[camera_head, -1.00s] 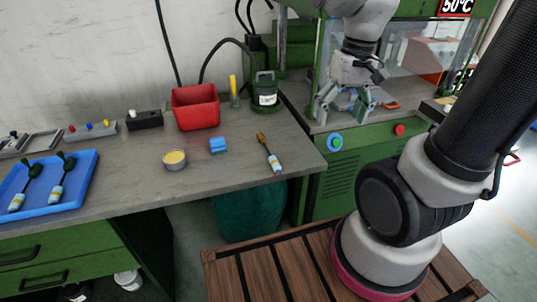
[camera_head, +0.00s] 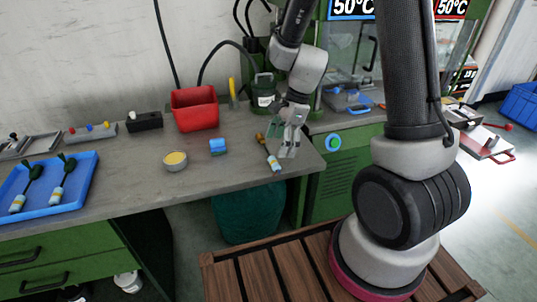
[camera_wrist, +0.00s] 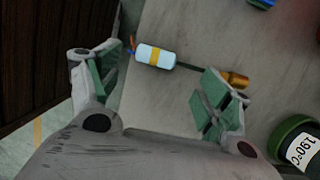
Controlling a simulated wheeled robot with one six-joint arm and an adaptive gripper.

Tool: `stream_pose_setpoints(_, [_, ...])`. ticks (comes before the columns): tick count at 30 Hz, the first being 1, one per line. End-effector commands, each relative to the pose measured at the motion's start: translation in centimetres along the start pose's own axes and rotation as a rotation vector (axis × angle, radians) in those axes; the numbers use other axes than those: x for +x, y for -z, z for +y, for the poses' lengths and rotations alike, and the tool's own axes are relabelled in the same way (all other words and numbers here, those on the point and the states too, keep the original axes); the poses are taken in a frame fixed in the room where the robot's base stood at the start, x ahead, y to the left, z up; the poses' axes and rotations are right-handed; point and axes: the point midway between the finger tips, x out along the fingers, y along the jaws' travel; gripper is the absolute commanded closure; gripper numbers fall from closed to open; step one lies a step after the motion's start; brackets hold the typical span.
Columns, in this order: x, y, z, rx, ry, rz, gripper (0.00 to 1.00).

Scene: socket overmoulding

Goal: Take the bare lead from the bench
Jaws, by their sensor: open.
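The bare lead (camera_head: 270,153) lies on the bench (camera_head: 222,172) near its right front corner. It has a brass end, a thin dark cable and a white-blue sleeve with a yellow band. In the wrist view the sleeve (camera_wrist: 157,56) and the brass end (camera_wrist: 235,79) show beyond my gripper (camera_wrist: 165,85). My gripper is open and empty, its green-padded fingers spread wide. In the head view my gripper (camera_head: 283,142) is just right of the lead, above the bench. I cannot tell the exact height gap.
A blue sponge (camera_head: 217,146) and a round tin (camera_head: 174,161) stand left of the lead. A red bin (camera_head: 195,108) and a dark green pot (camera_head: 265,92) stand behind. A blue tray (camera_head: 82,187) with two leads with dark green ends is at left.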

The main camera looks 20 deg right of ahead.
Motion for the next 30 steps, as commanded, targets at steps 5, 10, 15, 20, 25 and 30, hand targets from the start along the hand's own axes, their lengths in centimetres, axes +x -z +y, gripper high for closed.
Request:
stream_pose_setpoints(5, [2.6, -0.1, 0.5, -0.002, -0.005, 0.001, 0.21])
stream_pose_setpoints(10, [5.0, -0.2, 0.6, -0.003, -0.003, 0.001, 0.21])
stream_pose_setpoints(15, [5.5, -0.2, 0.5, -0.004, -0.001, 0.001, 0.21])
stream_pose_setpoints(20, [5.5, -0.2, 0.5, -0.004, 0.0, 0.001, 0.27])
stream_pose_setpoints(25, [5.5, -0.2, 0.5, -0.005, -0.001, 0.001, 0.58])
stream_pose_setpoints(30, [5.5, -0.2, 0.5, -0.005, -0.001, 0.001, 0.71])
